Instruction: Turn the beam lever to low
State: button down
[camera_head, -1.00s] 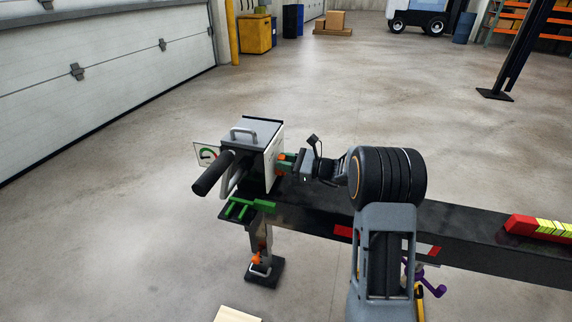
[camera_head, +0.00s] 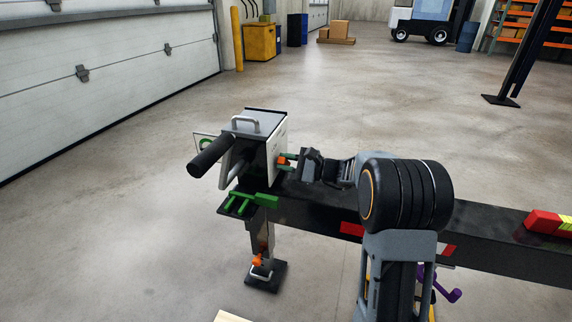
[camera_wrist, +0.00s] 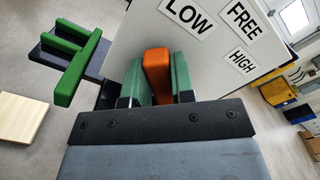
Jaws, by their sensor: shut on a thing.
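The beam lever is an orange bar (camera_wrist: 158,70) beside the side panel of a grey-white box (camera_head: 270,150). In the wrist view the panel carries the labels LOW (camera_wrist: 188,14), FREE (camera_wrist: 243,19) and HIGH (camera_wrist: 242,62). LOW is the label nearest to the lever. My gripper (camera_wrist: 159,88) is shut on the lever, with one green pad against each side. In the head view my gripper (camera_head: 290,162) is at the box's right side, and only a small orange part shows. The lever's pivot is hidden.
A black crank grip (camera_head: 210,157) sticks out at the box's front left. Green pegs (camera_head: 240,204) are below the box. The dark trailer beam (camera_head: 310,208) runs right under my arm, with a red-yellow block (camera_head: 545,222) on it. The floor at left is clear.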

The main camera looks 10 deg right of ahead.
dwell(0.4)
jog(key=c, duration=1)
grip_release()
jog(key=shift+o, duration=0.2)
jog(key=p+v, duration=0.3)
jog(key=v, duration=1)
jog(key=shift+s+d, duration=0.25)
jog(key=shift+d, duration=0.05)
